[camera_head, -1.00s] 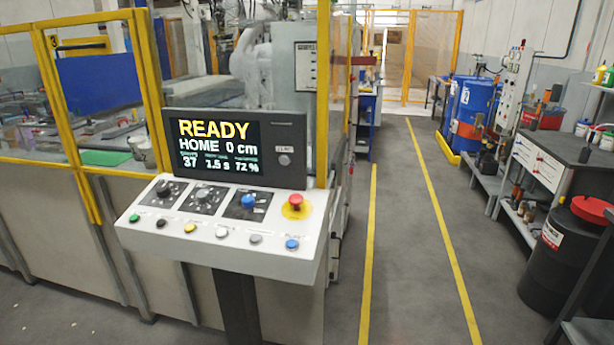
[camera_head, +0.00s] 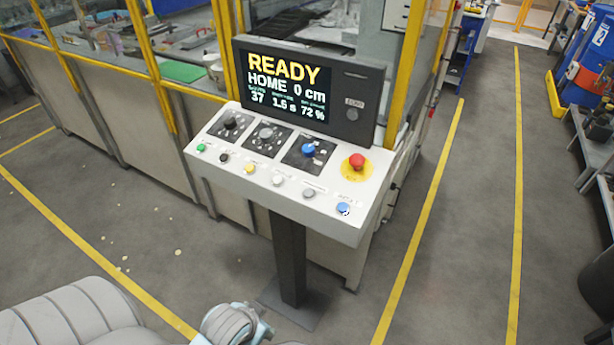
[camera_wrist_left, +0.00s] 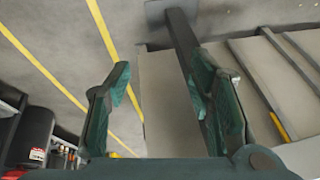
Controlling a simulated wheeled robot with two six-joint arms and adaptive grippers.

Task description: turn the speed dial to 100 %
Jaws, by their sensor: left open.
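The control panel (camera_head: 240,175) stands on a dark post. Its sloped top has three dials: a black-knobbed left dial (camera_head: 231,122), a middle dial (camera_head: 266,133) and a blue-knobbed right dial (camera_head: 308,149). Their labels are too small to read, so I cannot tell which is speed. The screen (camera_head: 288,88) reads READY, HOME 0 cm, 37 and 72 %. My left gripper (camera_wrist_left: 160,72) is open and empty in the left wrist view, away from the dials. In the head view only parts of my left arm show at the bottom. My right gripper is not in view.
A red stop button (camera_head: 356,160) on a yellow disc sits right of the dials. Several push buttons line the front edge. A yellow-framed fence (camera_head: 150,65) stands behind.

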